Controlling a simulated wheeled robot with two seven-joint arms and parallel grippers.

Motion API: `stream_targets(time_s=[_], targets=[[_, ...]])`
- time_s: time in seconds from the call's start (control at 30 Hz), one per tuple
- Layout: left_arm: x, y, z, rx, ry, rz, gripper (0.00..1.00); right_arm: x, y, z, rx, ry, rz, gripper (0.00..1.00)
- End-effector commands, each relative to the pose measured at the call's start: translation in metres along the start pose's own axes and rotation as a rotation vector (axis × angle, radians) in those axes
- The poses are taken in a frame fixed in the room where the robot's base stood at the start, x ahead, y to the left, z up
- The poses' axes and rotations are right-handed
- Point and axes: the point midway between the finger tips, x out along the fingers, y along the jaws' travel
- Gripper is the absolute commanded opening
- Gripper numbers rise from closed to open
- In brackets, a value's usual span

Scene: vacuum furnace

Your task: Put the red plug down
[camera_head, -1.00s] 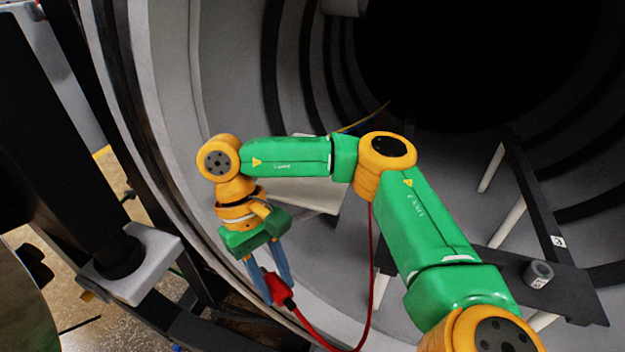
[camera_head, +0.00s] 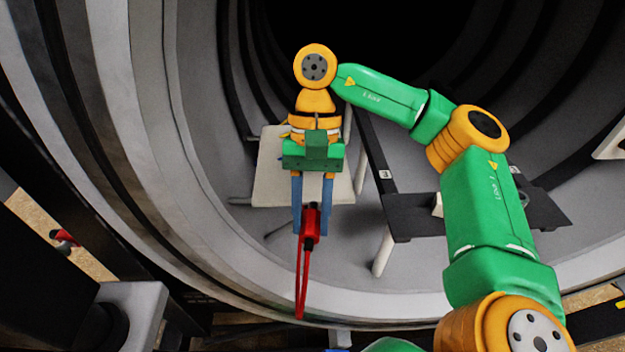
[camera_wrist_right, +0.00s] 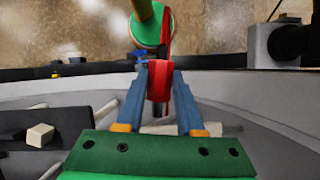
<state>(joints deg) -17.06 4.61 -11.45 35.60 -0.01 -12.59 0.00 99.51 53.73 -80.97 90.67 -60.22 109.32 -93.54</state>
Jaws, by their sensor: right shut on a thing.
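The red plug (camera_head: 309,226) is held between the blue fingers of my right gripper (camera_head: 312,210), in the middle of the head view. Its red cable (camera_head: 301,285) hangs down from it in a loop. In the right wrist view the red plug (camera_wrist_right: 159,82) sits between the fingertips of the right gripper (camera_wrist_right: 160,85). The plug is in the air in front of the furnace chamber's rim. My left gripper is not seen.
A pale plate (camera_head: 275,185) lies inside the chamber behind the gripper. A black rack (camera_head: 405,215) on white rods stands to its right. The grey furnace rim (camera_head: 215,255) curves below. Another red object (camera_head: 64,238) shows at the far left. A small pale block (camera_wrist_right: 40,135) lies on the black rack.

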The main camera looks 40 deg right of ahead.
Motion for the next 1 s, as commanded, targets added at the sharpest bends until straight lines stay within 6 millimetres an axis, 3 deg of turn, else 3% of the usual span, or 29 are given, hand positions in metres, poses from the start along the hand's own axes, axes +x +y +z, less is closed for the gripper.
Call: stream_targets(time_s=[0.43,0.7,0.83,1.0], targets=[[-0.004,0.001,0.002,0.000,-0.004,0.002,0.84,-0.077,0.050,0.010,0.840,0.002,-0.361,0.00],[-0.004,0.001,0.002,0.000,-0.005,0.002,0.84,-0.102,0.079,0.018,1.264,0.003,-0.534,0.00],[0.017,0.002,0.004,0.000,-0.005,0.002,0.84,-0.093,0.066,-0.002,1.304,0.000,-0.542,0.00],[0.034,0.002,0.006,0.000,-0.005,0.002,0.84,-0.088,0.027,-0.049,1.302,-0.004,-0.537,0.00]])
